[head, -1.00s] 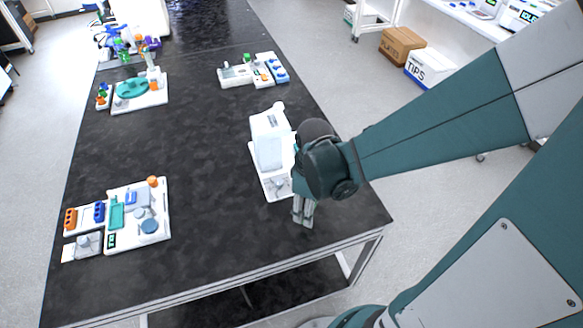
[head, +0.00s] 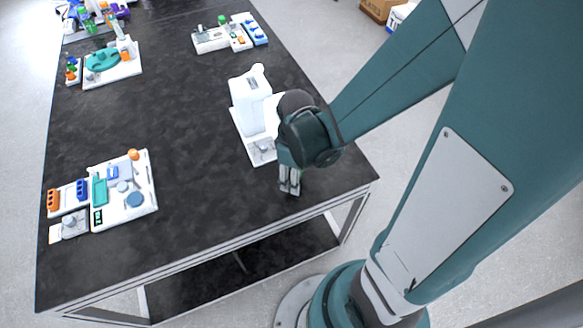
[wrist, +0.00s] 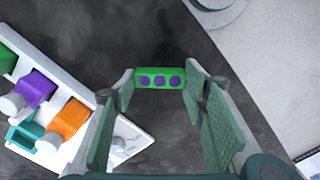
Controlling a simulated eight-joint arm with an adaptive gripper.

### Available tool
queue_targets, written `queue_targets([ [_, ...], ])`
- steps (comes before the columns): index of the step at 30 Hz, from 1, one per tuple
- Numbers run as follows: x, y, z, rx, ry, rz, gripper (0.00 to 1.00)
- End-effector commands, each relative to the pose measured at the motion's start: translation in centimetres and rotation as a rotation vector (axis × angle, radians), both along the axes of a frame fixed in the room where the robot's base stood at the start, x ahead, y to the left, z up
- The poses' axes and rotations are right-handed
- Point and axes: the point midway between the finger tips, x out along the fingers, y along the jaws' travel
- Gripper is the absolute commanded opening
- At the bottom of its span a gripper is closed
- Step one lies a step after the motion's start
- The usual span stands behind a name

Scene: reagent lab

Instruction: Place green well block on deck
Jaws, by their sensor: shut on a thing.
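The green well block (wrist: 160,78), a small bar with purple wells on top, is between my fingertips in the wrist view. My gripper (wrist: 159,84) is shut on it, with one finger at each end. In the head view my gripper (head: 289,184) points down over the dark table near its front right corner, and I cannot make out the block there. Beside it stands a white machine (head: 252,98) on a white base (head: 241,140). I cannot tell which white surface is the deck.
In the wrist view a white rack holds a purple bottle (wrist: 36,88) and an orange bottle (wrist: 68,119), left of my gripper. A white tray station (head: 143,180) lies at front left, with other stations farther back. The middle of the dark table (head: 185,110) is clear.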

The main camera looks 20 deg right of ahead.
Motion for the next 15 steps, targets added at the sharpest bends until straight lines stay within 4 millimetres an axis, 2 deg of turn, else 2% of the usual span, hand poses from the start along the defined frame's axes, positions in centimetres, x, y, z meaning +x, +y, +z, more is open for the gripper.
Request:
queue_targets([
  [15,0.0,0.0,-0.53,0.0,0.0,0.0,0.32],
])
